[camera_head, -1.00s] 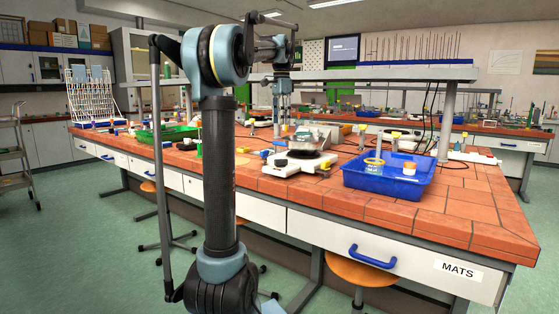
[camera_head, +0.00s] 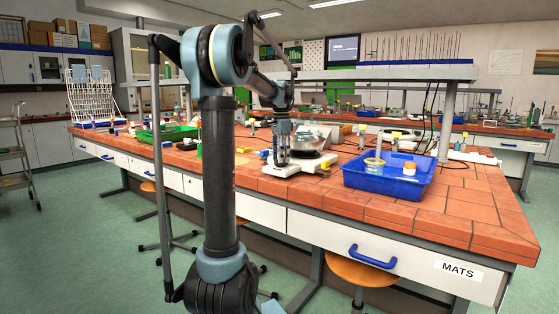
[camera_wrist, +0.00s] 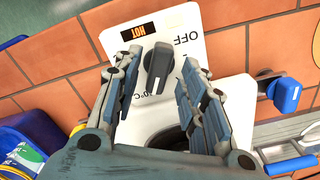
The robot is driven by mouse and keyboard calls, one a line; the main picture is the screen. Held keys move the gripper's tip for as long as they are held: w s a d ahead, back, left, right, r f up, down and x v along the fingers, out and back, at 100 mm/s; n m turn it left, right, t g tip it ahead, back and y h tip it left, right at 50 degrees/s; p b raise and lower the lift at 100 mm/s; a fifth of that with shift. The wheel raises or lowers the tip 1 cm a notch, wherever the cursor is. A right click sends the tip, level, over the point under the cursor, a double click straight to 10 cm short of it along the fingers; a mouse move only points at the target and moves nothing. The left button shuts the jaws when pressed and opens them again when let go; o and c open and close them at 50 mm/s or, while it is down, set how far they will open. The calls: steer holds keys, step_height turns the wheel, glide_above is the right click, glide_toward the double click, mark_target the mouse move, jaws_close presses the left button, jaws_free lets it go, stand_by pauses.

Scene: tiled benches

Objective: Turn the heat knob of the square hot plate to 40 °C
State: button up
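The white hot plate (camera_head: 280,172) stands on the tiled bench, below my gripper (camera_head: 281,160). In the wrist view, its white panel (camera_wrist: 186,20) bears an orange HOT display, the word OFF and a partly hidden °C mark. The black heat knob (camera_wrist: 158,70) sits on this panel. My gripper (camera_wrist: 161,62) is open, with one finger on each side of the knob. White panel shows between the left finger and the knob; I cannot tell whether the right finger touches it. The hot plate's dark round top (camera_wrist: 168,138) is partly hidden by my gripper.
A blue tray (camera_head: 385,185) with a yellow ring and a white jar stands to the right. A shiny metal vessel (camera_head: 322,133) is behind the hot plate. A green tray (camera_head: 168,134) lies farther left. In the wrist view, a blue-capped item (camera_wrist: 288,92) is right of the panel.

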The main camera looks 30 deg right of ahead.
steer(key=shift+f, duration=0.6)
jaws_close()
steer(key=shift+n, duration=0.3)
steer(key=n, duration=0.5)
steer(key=shift+w, duration=0.1)
steer(key=n, duration=0.6)
steer(key=shift+n, duration=0.3)
